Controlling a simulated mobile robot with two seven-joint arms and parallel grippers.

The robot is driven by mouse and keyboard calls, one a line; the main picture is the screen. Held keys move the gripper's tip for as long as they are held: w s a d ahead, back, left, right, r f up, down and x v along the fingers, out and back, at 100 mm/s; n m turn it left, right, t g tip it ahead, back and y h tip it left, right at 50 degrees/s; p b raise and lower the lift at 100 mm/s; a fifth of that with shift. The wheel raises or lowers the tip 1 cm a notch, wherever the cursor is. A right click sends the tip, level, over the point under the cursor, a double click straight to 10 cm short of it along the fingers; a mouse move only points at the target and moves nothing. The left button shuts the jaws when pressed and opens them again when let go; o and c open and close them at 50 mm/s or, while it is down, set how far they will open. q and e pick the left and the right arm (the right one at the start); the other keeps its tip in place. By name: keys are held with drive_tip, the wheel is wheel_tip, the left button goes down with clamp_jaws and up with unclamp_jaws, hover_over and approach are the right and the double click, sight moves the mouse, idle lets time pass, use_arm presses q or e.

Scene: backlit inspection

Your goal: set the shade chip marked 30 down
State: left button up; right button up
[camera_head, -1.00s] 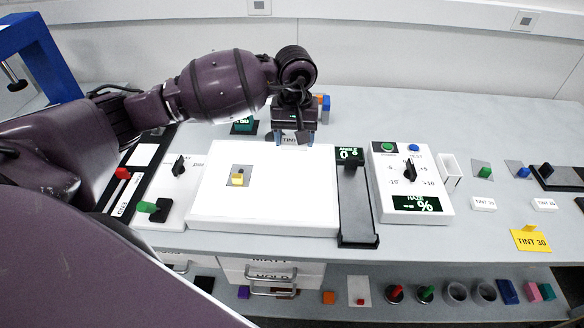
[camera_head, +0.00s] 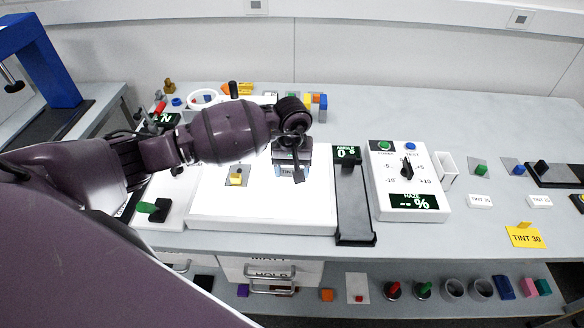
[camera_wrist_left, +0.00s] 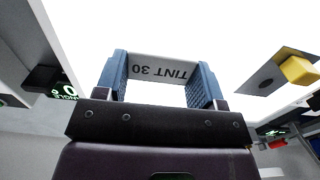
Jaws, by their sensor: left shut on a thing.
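My left gripper (camera_head: 292,164) is over the right part of the bright white panel (camera_head: 260,212), with its blue fingers shut on a pale chip (camera_head: 287,172). In the left wrist view the chip (camera_wrist_left: 163,70) sits between the two fingertips (camera_wrist_left: 161,76), and its label reads TINT 30, upside down. I cannot tell whether the chip touches the panel or hangs just above it. A grey plate with a yellow block (camera_head: 236,180) lies on the panel to the left of the gripper. My right gripper is not in view.
A black slide with an angle display (camera_head: 355,205) stands right of the panel, then a white box with a dial and a haze display (camera_head: 405,185). A yellow TINT 30 card (camera_head: 525,237) is at the front right. The front of the panel is clear.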

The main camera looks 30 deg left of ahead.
use_arm(q)
drive_tip(key=shift+f, duration=0.15)
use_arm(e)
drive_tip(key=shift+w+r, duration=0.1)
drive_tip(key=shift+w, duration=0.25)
use_arm(q)
drive_tip(key=o, duration=0.9)
drive_tip(key=shift+r, duration=0.55)
wheel_tip(320, 180, up, 11)
drive_tip(key=b, duration=0.1)
drive_tip(key=shift+r, duration=0.15)
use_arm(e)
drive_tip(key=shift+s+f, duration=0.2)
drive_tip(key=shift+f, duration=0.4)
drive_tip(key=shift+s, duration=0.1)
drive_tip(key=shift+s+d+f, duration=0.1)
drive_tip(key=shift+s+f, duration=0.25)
